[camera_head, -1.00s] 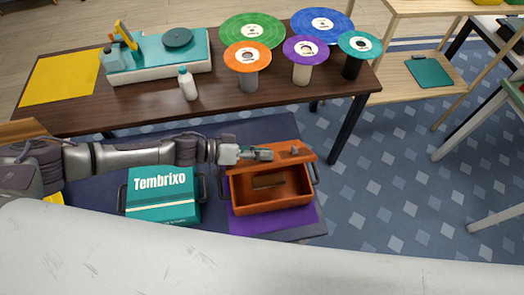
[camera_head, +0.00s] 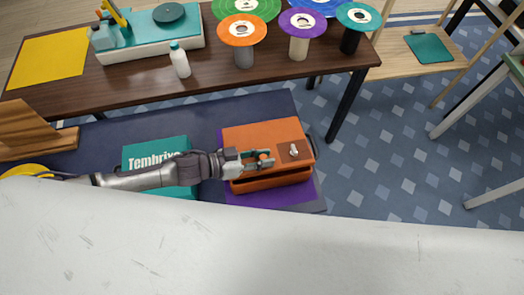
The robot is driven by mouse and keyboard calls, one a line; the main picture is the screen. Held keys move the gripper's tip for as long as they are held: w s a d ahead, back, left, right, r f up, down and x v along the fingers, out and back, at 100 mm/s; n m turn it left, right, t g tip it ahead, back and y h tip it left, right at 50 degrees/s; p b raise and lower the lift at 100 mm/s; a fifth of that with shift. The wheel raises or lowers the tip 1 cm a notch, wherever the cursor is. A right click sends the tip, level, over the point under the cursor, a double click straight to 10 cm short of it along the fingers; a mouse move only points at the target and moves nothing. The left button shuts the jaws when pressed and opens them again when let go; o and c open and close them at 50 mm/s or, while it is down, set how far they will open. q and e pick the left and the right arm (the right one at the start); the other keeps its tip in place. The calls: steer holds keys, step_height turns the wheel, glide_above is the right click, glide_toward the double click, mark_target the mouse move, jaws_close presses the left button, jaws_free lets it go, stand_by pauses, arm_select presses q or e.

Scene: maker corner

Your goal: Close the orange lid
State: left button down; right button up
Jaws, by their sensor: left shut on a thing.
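The orange lid (camera_head: 262,136) lies over its orange box (camera_head: 272,184), hiding the inside. A dark strip shows between the lid's front edge and the box front, so the lid looks nearly down. A dark square with a silver knob (camera_head: 294,150) sits on the lid's right part. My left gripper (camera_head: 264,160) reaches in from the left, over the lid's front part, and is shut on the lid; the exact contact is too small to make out. My right gripper is not in view.
The box stands on a purple mat (camera_head: 306,192). A teal Tembrixo box (camera_head: 140,152) is left of it, partly behind my arm. A brown table (camera_head: 120,88) behind holds discs on stands and a white bottle (camera_head: 180,62). Carpeted floor (camera_head: 385,150) is free at right.

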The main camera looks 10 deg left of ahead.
arm_select(q)
steer(key=shift+s+f, duration=0.3)
steer(key=shift+f, duration=0.3)
steer(key=c, duration=0.9)
jaws_free()
steer(key=v, duration=1.2)
